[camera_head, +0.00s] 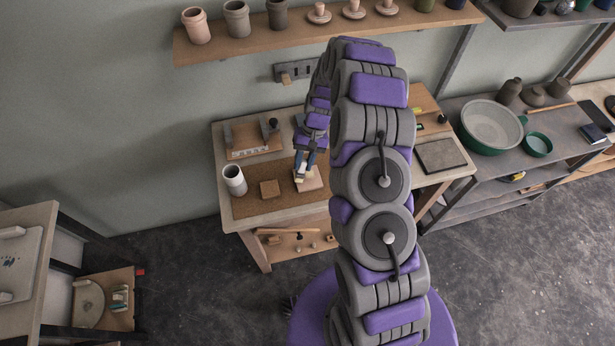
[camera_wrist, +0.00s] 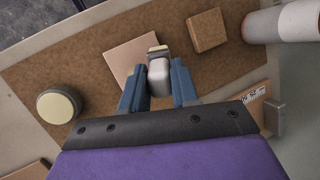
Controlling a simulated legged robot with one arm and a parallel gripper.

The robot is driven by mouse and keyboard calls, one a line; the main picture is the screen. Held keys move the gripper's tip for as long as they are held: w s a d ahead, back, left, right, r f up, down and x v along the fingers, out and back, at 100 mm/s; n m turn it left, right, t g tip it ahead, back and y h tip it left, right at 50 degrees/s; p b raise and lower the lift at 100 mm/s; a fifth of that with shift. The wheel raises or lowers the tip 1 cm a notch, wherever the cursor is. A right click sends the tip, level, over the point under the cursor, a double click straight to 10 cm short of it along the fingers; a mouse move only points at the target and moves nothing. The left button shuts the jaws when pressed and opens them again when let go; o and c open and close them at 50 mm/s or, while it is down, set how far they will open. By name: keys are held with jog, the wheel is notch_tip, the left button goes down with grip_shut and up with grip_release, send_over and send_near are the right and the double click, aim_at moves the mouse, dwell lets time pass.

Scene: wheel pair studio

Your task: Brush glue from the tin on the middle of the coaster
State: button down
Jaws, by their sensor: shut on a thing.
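A pale pinkish square (camera_head: 312,183), which looks like the coaster, lies flat on the brown mat; it also shows in the wrist view (camera_wrist: 128,58). My gripper (camera_head: 304,160) is shut on a brush with a light grey body (camera_wrist: 159,76) and a cream tip. In the wrist view the blue fingers (camera_wrist: 159,88) are on either side of it. The brush tip appears over the coaster's right edge in that view; I cannot tell if it touches. The round tin (camera_wrist: 60,106), with a cream surface inside a dark rim, stands left of the coaster in the wrist view. My arm hides it in the head view.
A dark grey slab (camera_head: 441,154) lies at the bench's right.

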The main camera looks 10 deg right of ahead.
jog(key=shift+d, duration=0.15)
jog(key=shift+d+f, duration=0.1)
jog(key=shift+d, duration=2.05)
jog(key=shift+d+r+h+p, duration=0.2)
jog(key=shift+d+h+p, duration=0.15)
jog(key=shift+d, duration=0.45)
jog(key=shift+a, duration=0.1)
jog(key=shift+a+f, duration=0.1)
jog(key=shift+a, duration=2.15)
jog(key=shift+a+f, duration=0.1)
jog(key=shift+a, duration=0.55)
